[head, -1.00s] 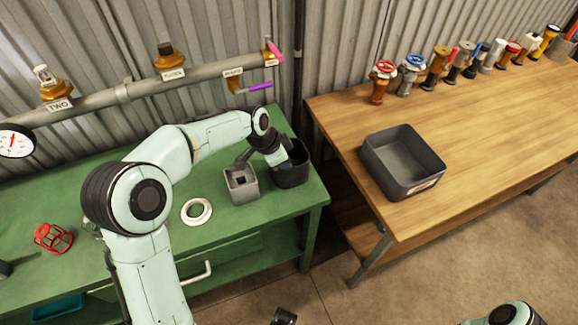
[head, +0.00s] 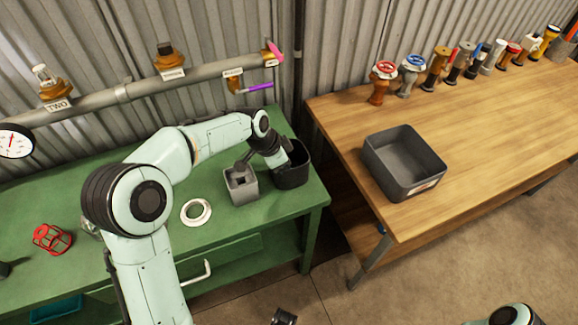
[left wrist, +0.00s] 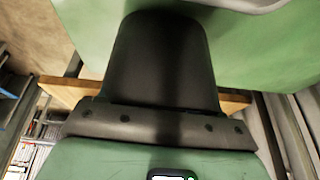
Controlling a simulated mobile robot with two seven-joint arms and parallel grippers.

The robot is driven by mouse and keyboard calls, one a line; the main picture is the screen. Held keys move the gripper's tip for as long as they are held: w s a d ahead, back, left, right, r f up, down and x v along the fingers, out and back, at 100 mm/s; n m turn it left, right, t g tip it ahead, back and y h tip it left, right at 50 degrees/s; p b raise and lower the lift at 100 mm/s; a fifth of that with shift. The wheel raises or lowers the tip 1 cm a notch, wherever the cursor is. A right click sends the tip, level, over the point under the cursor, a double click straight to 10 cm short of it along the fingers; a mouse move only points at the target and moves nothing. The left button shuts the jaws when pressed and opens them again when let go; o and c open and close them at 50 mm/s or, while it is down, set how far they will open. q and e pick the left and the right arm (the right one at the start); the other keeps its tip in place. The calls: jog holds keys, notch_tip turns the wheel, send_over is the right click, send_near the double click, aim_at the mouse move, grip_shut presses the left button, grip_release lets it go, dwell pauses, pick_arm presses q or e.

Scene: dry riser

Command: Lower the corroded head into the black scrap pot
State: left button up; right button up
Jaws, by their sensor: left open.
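The black scrap pot (head: 296,178) stands at the right end of the green bench. My left gripper (head: 284,163) is at the pot's mouth, with its fingers over or inside it, and it is open. The corroded head cannot be made out in either view; the pot's inside is largely hidden by my gripper. In the left wrist view a dark part of my gripper fills the middle, and the fingertips cannot be made out. My right gripper is not seen.
A grey block-shaped holder (head: 241,187) stands close left of the pot. A white ring (head: 196,212) and a red cage (head: 52,239) lie on the bench. A pipe with tagged valves runs behind. A grey bin (head: 403,165) sits on the wooden table.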

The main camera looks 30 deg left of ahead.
pick_arm(q)
jog(key=p+v, duration=0.1)
jog(key=v, duration=1.2)
jog(key=shift+r, duration=0.2)
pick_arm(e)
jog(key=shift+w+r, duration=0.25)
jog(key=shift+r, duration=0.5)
pick_arm(q)
jog(key=shift+s, duration=0.1)
